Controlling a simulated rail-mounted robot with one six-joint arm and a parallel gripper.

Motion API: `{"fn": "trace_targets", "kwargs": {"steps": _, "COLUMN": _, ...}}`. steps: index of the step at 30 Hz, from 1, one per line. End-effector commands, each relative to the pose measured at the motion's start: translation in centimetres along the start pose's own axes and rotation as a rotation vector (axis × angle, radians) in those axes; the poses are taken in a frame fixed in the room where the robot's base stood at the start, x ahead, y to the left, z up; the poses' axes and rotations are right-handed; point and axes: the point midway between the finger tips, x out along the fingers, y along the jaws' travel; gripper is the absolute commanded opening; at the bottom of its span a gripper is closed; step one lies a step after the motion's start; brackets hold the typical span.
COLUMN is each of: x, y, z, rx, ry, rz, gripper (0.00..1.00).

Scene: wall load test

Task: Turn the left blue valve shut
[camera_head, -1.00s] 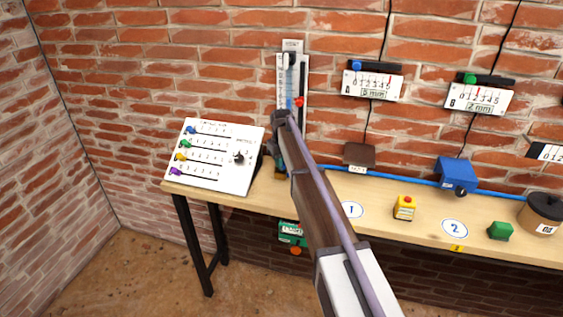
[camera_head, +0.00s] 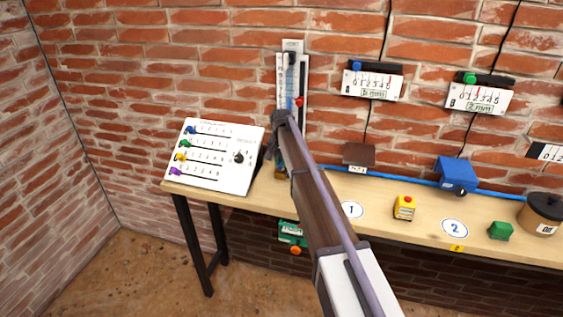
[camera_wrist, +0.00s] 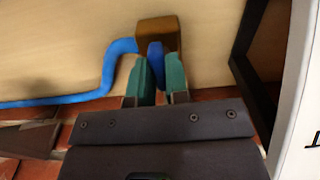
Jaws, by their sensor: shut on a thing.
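The left blue valve has a blue handle (camera_wrist: 155,54) on a brass-coloured body (camera_wrist: 158,27), seen in the wrist view at the top middle. A blue hose (camera_wrist: 108,62) runs from the body to the left. My gripper (camera_wrist: 156,68) has green fingertips on both sides of the handle and is shut on it. In the head view my arm covers most of the valve; only a brass-coloured bit (camera_head: 279,173) shows at the bench's back edge. How far the handle is turned cannot be told.
A white sloped panel (camera_head: 213,187) with coloured sliders stands close left of the valve. A tall gauge (camera_head: 303,62) hangs on the brick wall above. On the bench (camera_head: 385,187) are a brown block (camera_head: 358,154), a blue box (camera_head: 457,174) and a yellow button box (camera_head: 404,208).

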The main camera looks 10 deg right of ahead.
Motion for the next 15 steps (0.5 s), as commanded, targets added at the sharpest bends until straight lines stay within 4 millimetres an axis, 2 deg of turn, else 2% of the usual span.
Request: {"fn": "trace_targets", "kwargs": {"steps": 15, "x": 0.06, "y": 0.08, "z": 0.16, "rx": 0.045, "ry": -0.003, "rz": 0.001, "gripper": 0.0}}
